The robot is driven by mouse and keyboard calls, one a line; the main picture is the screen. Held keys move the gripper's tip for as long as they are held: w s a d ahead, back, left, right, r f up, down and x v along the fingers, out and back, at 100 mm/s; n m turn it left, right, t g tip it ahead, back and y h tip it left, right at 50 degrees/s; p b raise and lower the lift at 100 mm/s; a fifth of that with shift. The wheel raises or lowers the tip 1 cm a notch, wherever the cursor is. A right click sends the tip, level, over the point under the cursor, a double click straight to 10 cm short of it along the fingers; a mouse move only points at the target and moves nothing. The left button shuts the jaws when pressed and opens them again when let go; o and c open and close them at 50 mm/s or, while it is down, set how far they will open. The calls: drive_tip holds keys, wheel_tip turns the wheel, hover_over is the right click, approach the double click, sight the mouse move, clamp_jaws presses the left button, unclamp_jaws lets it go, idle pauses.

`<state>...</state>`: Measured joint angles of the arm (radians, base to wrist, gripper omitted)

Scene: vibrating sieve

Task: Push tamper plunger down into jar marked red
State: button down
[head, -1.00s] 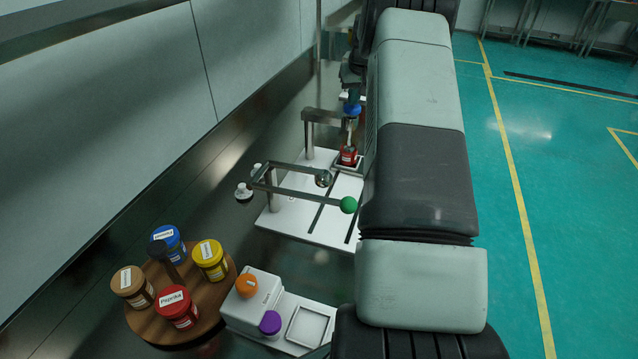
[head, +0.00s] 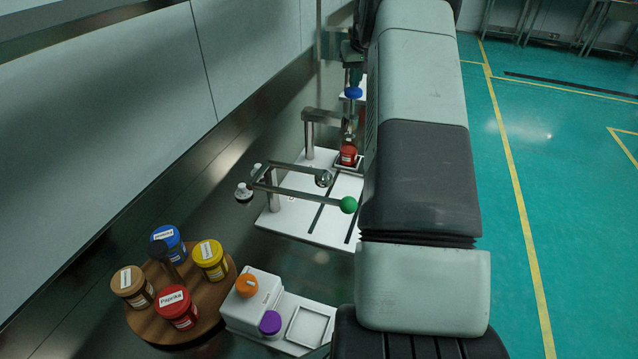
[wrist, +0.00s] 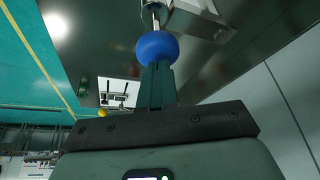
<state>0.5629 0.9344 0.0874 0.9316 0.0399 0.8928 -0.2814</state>
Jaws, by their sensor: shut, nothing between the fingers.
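The tamper plunger has a blue ball knob (head: 354,92) on a metal rod, carried by a metal post and arm (head: 308,120). The red-labelled jar (head: 348,155) stands directly under the plunger in a square white-rimmed seat. My gripper (head: 353,76) points down just above the knob, partly hidden by my arm. In the wrist view my gripper's fingers (wrist: 157,72) are shut together, empty, with their tips at the blue knob (wrist: 157,48). Tips and knob overlap in the picture, so I cannot tell whether they touch. The jar's inside is hidden.
A green-knobbed lever (head: 348,205) stands on the white slotted base (head: 300,225) nearer the camera. A round wooden rack (head: 205,318) holds several coloured jars. Beside it is a white box (head: 262,290) with orange and purple knobs. My arm covers the right of the bench.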

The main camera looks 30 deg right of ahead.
drive_tip(key=shift+r, duration=2.8)
drive_tip(key=shift+a+r, duration=0.15)
drive_tip(key=s+a+r+n, duration=0.1)
drive_tip(key=s+a+r, duration=0.65)
drive_tip(key=a, duration=0.35)
drive_tip(key=s+a+r+n, duration=0.1)
drive_tip(key=s+a+r, duration=0.6)
drive_tip(key=a, duration=0.5)
drive_tip(key=s+a+f, duration=0.1)
drive_tip(key=s+a, duration=0.2)
drive_tip(key=s, duration=0.6)
drive_tip(key=s+a+f+n, duration=0.1)
drive_tip(key=s+a, duration=0.3)
drive_tip(key=s, duration=0.5)
drive_tip(key=s+a+f+t+y, duration=0.1)
drive_tip(key=s+a+f, duration=0.2)
drive_tip(key=s, duration=0.7)
drive_tip(key=shift+a, duration=0.6)
